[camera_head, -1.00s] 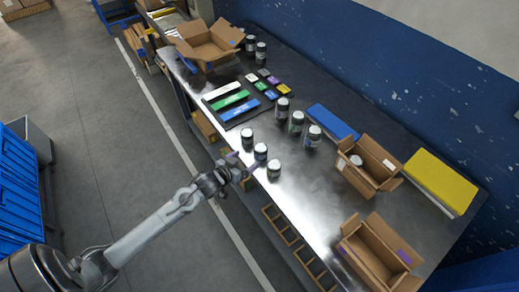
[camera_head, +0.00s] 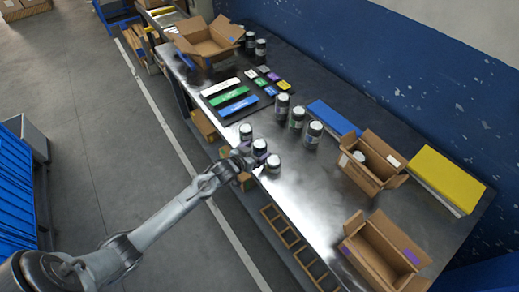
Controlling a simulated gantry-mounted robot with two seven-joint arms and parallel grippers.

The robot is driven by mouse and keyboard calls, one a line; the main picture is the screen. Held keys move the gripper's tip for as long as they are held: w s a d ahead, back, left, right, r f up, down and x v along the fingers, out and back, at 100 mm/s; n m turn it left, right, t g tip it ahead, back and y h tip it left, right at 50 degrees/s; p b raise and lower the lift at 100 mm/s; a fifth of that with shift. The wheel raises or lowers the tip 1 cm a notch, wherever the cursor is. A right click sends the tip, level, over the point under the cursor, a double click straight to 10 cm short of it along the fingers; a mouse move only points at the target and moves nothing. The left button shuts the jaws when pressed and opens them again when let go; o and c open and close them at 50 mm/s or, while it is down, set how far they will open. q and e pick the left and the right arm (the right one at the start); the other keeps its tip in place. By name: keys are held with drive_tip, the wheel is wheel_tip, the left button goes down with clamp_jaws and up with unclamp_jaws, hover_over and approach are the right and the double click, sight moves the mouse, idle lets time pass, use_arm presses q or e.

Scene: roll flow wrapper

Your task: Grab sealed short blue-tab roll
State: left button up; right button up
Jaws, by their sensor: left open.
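Three short dark rolls with white tops stand in a row at the front edge of the steel table: a rear one (camera_head: 246,132), a middle one (camera_head: 260,147) and a front one (camera_head: 273,164). Their tab colours are too small to tell. My left gripper (camera_head: 250,159) is open at the table edge, close beside the middle and front rolls. I cannot tell whether a finger touches one. Three taller rolls stand behind them: one (camera_head: 283,105), another (camera_head: 297,119) and a third (camera_head: 314,135). My right gripper is out of view.
Open cardboard boxes stand at the back (camera_head: 208,42), at the right (camera_head: 370,160) and at the front right (camera_head: 382,250). A blue block (camera_head: 333,118) and a yellow block (camera_head: 444,178) lie near the wall. Coloured strips lie on a dark mat (camera_head: 257,107). The table centre is clear.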

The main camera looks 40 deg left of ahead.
sight(262, 146)
use_arm(q)
drive_tip(key=b+x, duration=0.1)
drive_tip(key=x, duration=0.3)
drive_tip(key=shift+w+r, duration=0.1)
drive_tip(key=shift+w, duration=0.05)
drive_tip(key=shift+c, duration=0.4)
drive_tip(key=c, duration=1.1)
drive_tip(key=shift+o, duration=0.2)
drive_tip(key=shift+r, duration=0.1)
